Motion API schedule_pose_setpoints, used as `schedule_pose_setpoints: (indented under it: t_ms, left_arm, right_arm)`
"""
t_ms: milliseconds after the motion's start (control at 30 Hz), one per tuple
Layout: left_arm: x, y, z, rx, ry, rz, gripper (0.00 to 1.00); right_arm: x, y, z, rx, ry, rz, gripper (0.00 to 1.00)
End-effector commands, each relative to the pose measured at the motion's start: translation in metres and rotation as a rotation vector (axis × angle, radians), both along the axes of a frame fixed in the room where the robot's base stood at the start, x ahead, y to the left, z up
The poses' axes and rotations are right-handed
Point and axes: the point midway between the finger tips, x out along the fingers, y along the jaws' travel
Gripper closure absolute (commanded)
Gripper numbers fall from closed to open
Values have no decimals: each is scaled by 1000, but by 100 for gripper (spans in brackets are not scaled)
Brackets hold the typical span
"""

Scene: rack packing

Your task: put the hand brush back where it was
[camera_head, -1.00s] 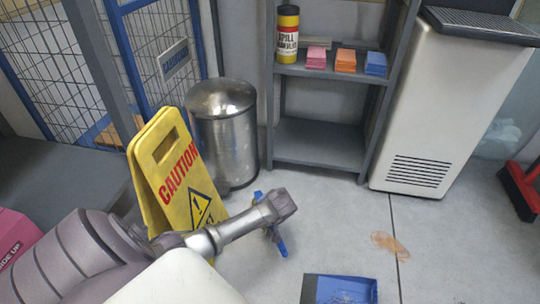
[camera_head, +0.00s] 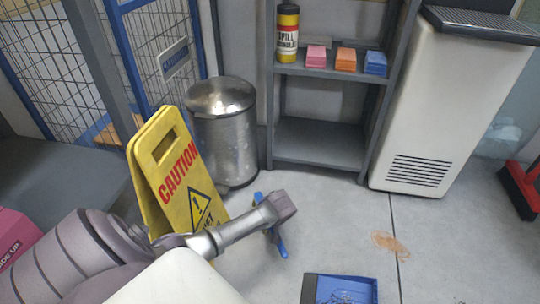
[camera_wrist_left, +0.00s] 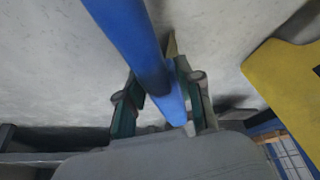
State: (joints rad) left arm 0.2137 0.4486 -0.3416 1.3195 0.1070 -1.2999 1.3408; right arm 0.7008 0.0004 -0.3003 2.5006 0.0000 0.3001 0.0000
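The hand brush is blue; parts of it show on both sides of my left wrist in the head view (camera_head: 281,245), above the grey floor. In the left wrist view its blue handle (camera_wrist_left: 130,35) runs between the fingers of my left gripper (camera_wrist_left: 163,105), which is shut on it. In the head view my left gripper (camera_head: 270,230) is mostly hidden behind its own wrist, just right of the yellow caution sign (camera_head: 175,175). The brush's bristles cannot be made out. My right gripper is not in view.
A blue dustpan (camera_head: 312,288) lies on the floor at the bottom edge. A grey shelf rack (camera_head: 318,145) holds a spill canister (camera_head: 287,35) and coloured stacks. A steel bin (camera_head: 225,135), a white cooler (camera_head: 440,110) and a red broom (camera_head: 518,190) stand around. An orange stain (camera_head: 388,242) marks open floor.

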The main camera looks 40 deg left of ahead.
Motion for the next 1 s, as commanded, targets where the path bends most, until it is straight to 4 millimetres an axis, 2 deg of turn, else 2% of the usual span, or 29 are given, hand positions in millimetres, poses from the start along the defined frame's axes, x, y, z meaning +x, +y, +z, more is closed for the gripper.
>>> schedule_pose_setpoints:
  t_ms: [33, 167, 567, 667, 1000]
  left_arm:
    - [1, 0, 1, 0, -1, 0, 57]
    - [0, 0, 1, 0, -1, 0, 36]
    - [-1, -2, 5, -1, 0, 0, 35]
    - [-3, -7, 17, -1, -2, -1, 35]
    - [-16, -31, 83, -2, -3, -2, 35]
  right_arm:
    - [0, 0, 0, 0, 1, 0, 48]
    - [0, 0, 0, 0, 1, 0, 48]
    - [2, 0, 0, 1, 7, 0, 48]
    - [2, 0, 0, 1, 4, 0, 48]
    - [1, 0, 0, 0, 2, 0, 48]
